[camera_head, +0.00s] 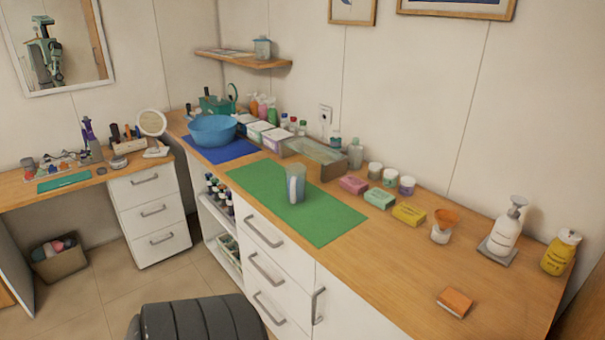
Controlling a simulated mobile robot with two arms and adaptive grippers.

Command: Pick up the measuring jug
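The measuring jug (295,184) appears to be the clear, bluish-grey vessel standing upright on the green mat (325,222) on the wooden counter. Its markings and handle are too small to make out. Neither of my grippers shows in the head view, and nothing touches the jug.
A blue bowl (212,130) sits on a blue mat to the left. An orange-topped jar (442,227) and a pump bottle (505,230) stand right. The mat around the jug is clear.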

